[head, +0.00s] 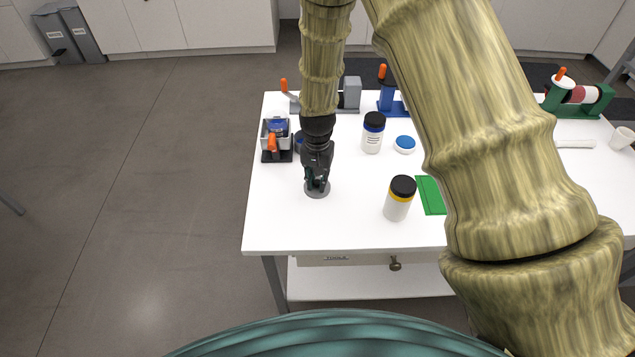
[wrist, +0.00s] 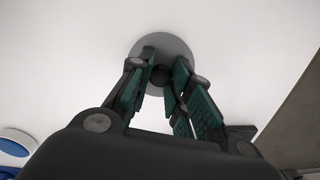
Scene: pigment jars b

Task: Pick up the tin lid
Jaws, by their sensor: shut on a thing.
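The tin lid (head: 312,193) is a grey disc near the left side of the white table in the head view. In the wrist view the lid (wrist: 178,44) shows beyond my fingertips, with a dark round knob (wrist: 161,76) at its middle. My gripper (head: 317,184) points down over the lid. In the wrist view my gripper (wrist: 161,78) has its green-padded fingers closed on the knob from both sides. I cannot tell whether the lid rests on the table or is slightly raised.
A white jar with a black cap and yellow band (head: 398,199) stands right of the lid. A blue-banded jar (head: 373,133) and a blue-and-white lid (head: 404,144) are farther back. A green mat (head: 432,196) lies at right.

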